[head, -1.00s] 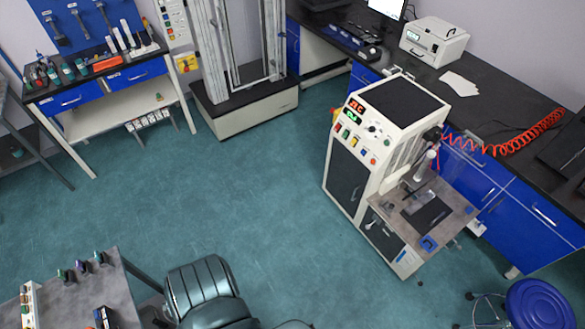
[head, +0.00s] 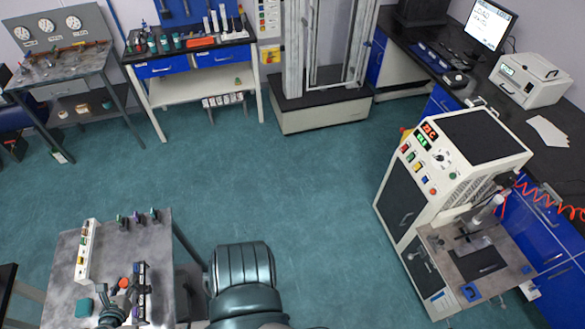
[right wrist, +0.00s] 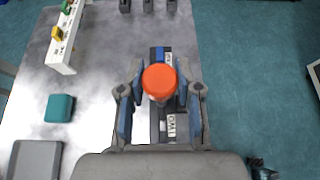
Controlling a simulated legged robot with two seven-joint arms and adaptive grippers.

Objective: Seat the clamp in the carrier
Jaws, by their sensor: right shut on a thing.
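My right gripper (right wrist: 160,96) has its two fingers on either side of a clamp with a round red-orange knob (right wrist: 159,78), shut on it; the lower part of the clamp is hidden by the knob. In the head view the gripper (head: 118,298) is at the bottom left, with the red knob (head: 123,283) at its tip. A dark, long carrier (head: 141,283) with white labels and a blue part lies on the grey table. In the right wrist view the carrier (right wrist: 168,126) is below the clamp; I cannot tell whether they touch. My left gripper is not in view.
On the grey table (head: 68,270) a white rack (head: 83,250) stands left of the carrier, with a teal block (head: 84,307) nearer. Several small dark pieces stand at the far edge. A grey tray (right wrist: 35,160) lies at the lower left. The rheometer cabinet (head: 440,190) is far right.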

